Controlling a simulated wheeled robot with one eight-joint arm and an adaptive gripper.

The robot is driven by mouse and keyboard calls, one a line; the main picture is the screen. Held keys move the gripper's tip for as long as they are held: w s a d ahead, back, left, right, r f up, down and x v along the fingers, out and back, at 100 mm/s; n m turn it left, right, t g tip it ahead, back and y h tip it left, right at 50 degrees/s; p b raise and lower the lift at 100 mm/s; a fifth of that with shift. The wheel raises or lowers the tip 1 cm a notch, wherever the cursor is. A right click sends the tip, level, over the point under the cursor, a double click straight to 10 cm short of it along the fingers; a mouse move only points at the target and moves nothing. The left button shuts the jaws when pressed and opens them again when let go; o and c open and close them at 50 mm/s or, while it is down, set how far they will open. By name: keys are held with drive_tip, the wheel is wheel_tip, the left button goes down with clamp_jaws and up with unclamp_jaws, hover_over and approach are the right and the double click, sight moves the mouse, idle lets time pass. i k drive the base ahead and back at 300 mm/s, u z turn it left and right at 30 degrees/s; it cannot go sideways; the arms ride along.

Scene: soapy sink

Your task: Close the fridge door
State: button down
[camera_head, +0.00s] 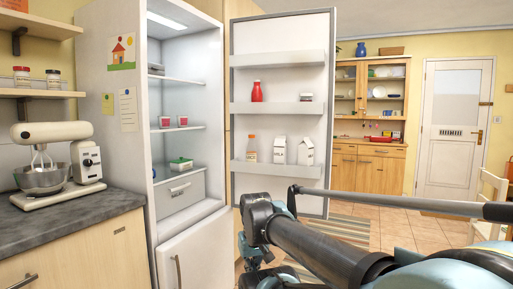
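The fridge (189,109) stands at the left centre, white, with its upper compartment lit and open to view. The fridge door (279,89) is wide open, swung out to the right, its inner side facing me. Its racks hold a red bottle (257,91), an orange-labelled bottle (251,149) and two white cartons. My arm reaches in from the lower right, in front of the door's lower part. My gripper (258,272) seems to be the small dark and blue parts below the arm's far joint. Its fingers are not clear, and no contact with the door can be made out.
A counter (75,222) with a stand mixer (58,158) is at the left. The lower fridge compartment (195,258) is shut. Behind the door are a striped rug (345,228), a wooden dresser (367,168) and a white room door (453,135). A chair (490,195) stands at the right edge.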

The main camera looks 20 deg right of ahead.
sight(292, 53)
drive_tip(key=z, duration=1.7)
drive_tip(key=i, duration=3.8)
drive_tip(key=u, duration=1.2)
